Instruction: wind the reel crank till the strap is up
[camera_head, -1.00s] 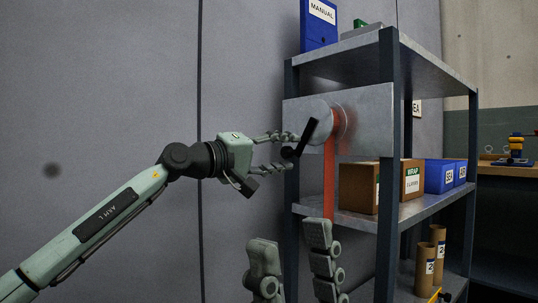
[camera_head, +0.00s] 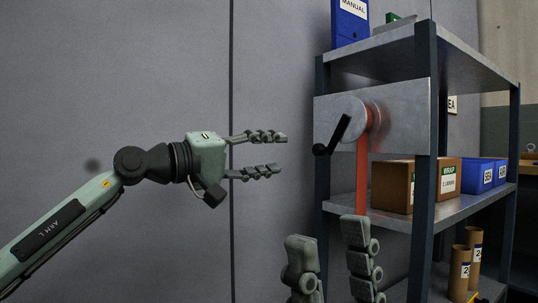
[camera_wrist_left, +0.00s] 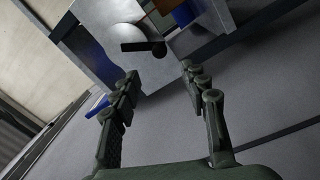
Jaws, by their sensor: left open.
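The reel (camera_head: 358,114) is a round metal disc on a grey plate (camera_head: 408,112) fixed to a shelf unit. Its black crank (camera_head: 334,132) points down and left, ending in a dark knob (camera_head: 320,149). The red strap (camera_head: 362,178) hangs below the reel; its lower end is hidden behind my right fingers. My left gripper (camera_head: 283,153) is open and empty, left of the knob with a gap between. In the left wrist view the crank (camera_wrist_left: 140,47) lies beyond the open fingertips (camera_wrist_left: 159,73). My right gripper (camera_head: 328,231) is low in front, fingers up and apart.
The shelf unit holds cardboard boxes (camera_head: 398,187), blue bins (camera_head: 480,176) and a blue binder (camera_head: 350,24). Brown tubes (camera_head: 460,270) stand on the low shelf. A dark upright (camera_head: 423,150) stands right of the reel.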

